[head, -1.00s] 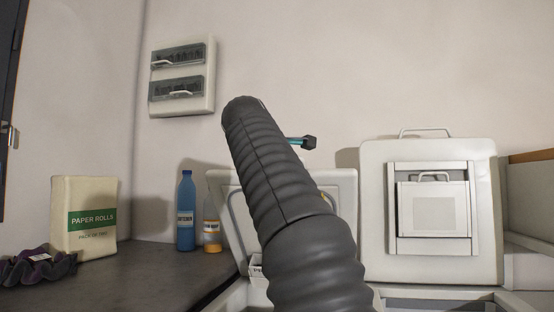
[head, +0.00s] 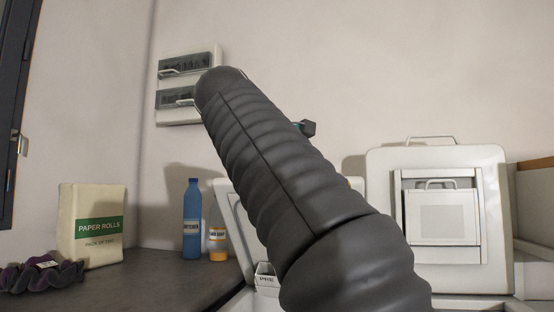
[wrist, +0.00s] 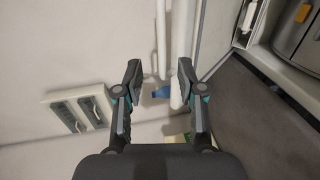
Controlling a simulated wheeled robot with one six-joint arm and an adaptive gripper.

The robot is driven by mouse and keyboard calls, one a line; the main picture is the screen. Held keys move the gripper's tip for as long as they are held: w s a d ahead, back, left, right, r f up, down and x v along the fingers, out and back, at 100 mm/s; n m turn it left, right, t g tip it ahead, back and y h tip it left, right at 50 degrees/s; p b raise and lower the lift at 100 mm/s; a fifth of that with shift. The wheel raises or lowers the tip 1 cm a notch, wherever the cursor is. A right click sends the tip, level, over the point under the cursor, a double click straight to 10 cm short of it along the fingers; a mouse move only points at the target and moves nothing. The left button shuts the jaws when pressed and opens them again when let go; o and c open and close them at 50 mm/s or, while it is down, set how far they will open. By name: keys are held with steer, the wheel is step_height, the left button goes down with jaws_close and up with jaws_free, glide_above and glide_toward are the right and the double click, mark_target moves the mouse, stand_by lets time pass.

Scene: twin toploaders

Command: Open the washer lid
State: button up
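Two white toploaders stand side by side in the head view. The left one's lid (head: 230,205) is raised and leans back, mostly hidden behind my arm. The right one's lid (head: 380,240) also stands raised, with a framed panel and a handle on top. I cannot tell from the pictures which machine is the washer. In the wrist view my gripper (wrist: 159,77) is open with nothing between its fingertips. A pale upright edge, perhaps the left lid's, passes beyond the fingers. In the head view only a small dark part of the gripper shows beside my arm.
A paper rolls pack (head: 95,215) and a dark scrunched cloth (head: 40,273) are at left. A switch box (head: 185,112) hangs on the wall. A metal drum (wrist: 297,28) shows at upper right.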

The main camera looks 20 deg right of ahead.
steer(key=shift+s+a+r, duration=0.15)
steer(key=shift+s+a, duration=0.2)
steer(key=shift+s, duration=0.15)
